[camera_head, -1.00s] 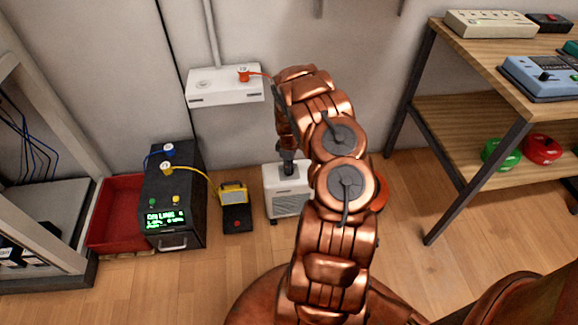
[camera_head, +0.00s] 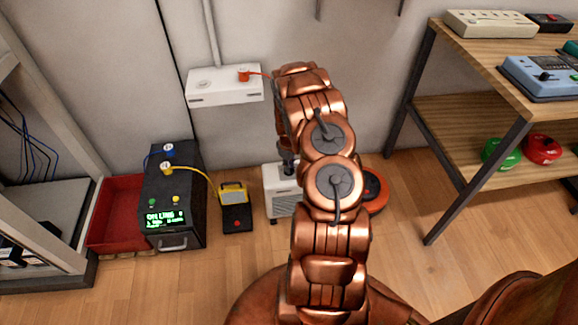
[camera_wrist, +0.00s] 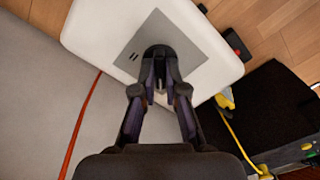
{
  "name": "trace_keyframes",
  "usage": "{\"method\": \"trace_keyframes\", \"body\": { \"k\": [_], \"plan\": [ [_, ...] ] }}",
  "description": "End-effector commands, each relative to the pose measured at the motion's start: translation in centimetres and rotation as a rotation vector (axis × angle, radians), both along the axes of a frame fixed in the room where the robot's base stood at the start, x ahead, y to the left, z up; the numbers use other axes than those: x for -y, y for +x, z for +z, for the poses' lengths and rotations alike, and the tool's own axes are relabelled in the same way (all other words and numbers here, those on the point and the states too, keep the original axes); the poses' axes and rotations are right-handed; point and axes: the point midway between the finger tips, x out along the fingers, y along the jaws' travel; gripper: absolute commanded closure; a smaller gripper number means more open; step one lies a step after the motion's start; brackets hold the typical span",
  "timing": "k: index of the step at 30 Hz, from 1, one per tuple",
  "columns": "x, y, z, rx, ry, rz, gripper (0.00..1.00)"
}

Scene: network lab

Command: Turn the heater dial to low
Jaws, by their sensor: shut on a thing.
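The heater (camera_head: 283,203) is a small white box on the wood floor against the wall, partly hidden behind my arm in the head view. In the wrist view, the heater's white top (camera_wrist: 108,32) has a grey panel (camera_wrist: 198,68) with small dark marks to the left of its middle. My gripper (camera_wrist: 160,82) points down at this panel. Its fingers are shut on the dark dial (camera_wrist: 158,52) at the panel's middle. The fingers cover most of the dial, so I cannot tell its setting. In the head view my gripper (camera_head: 287,165) is over the heater's top.
A black power unit (camera_head: 173,195) with a lit display and a yellow device (camera_head: 233,195) stand left of the heater. An orange-red round thing (camera_head: 374,190) is to its right. A red cord (camera_wrist: 82,125) runs along the wall side. Front floor is clear.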

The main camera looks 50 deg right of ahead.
Motion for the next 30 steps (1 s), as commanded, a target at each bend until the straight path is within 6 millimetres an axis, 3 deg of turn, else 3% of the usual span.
{"method": "trace_keyframes", "body": {
  "k": [18,30],
  "plan": [
    [-0.09,0.01,0.12,-0.001,0.001,-0.534,1.0],
    [-0.01,0.03,0.1,0.0,0.0,-0.694,1.0]
  ]
}}
